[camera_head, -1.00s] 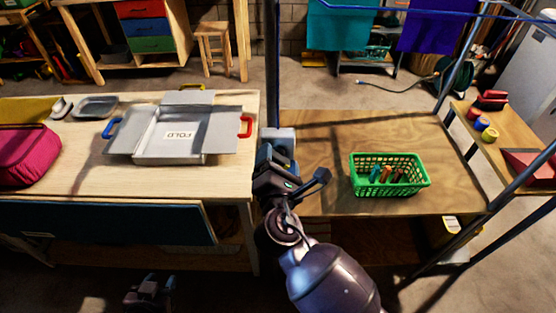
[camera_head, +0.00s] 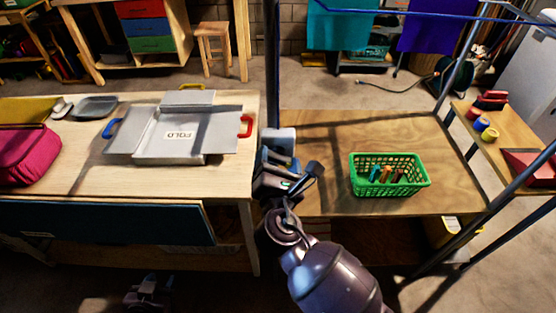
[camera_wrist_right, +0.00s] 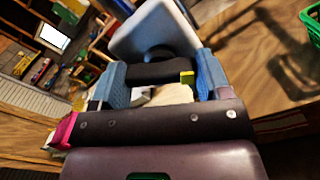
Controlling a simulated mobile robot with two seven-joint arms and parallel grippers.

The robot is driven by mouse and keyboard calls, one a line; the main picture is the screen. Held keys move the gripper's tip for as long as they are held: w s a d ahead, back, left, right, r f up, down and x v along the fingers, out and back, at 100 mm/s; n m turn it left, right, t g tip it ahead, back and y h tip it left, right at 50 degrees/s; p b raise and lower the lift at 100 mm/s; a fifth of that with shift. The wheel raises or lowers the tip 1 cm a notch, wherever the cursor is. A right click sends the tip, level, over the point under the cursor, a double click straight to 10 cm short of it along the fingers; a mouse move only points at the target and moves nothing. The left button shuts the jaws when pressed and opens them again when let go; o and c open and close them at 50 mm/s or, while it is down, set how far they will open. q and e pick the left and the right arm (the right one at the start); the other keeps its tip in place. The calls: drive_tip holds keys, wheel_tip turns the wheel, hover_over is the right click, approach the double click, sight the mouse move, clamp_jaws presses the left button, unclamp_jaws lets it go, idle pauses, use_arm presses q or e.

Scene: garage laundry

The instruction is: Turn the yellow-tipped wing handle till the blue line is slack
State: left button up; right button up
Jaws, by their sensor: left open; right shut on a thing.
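The wing handle (camera_wrist_right: 160,73) shows in the right wrist view as a dark bar with a yellow tip at its right end. It sits in front of a light grey housing (camera_wrist_right: 157,28), which also shows in the head view (camera_head: 281,141) at the blue post. My right gripper (camera_wrist_right: 160,85) is shut on the handle, with a blue-grey finger at each end. In the head view my right gripper (camera_head: 277,165) hides the handle. The blue line (camera_head: 430,7) runs across the top right. My left gripper (camera_head: 149,292) is open and empty, low at the left.
The left table (camera_head: 60,180) holds a grey folding board (camera_head: 160,146) and a pink bag (camera_head: 28,156). The plywood table (camera_head: 320,135) on the right carries a green basket (camera_head: 390,186). Blue posts (camera_head: 272,70) frame that table. Teal (camera_head: 337,25) and purple (camera_head: 432,32) cloths hang behind.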

drive_tip(key=o, duration=0.9)
drive_tip(key=shift+s, duration=0.1)
drive_tip(key=s+b, duration=0.1)
drive_tip(key=s, duration=0.9)
drive_tip(key=shift+s, duration=0.3)
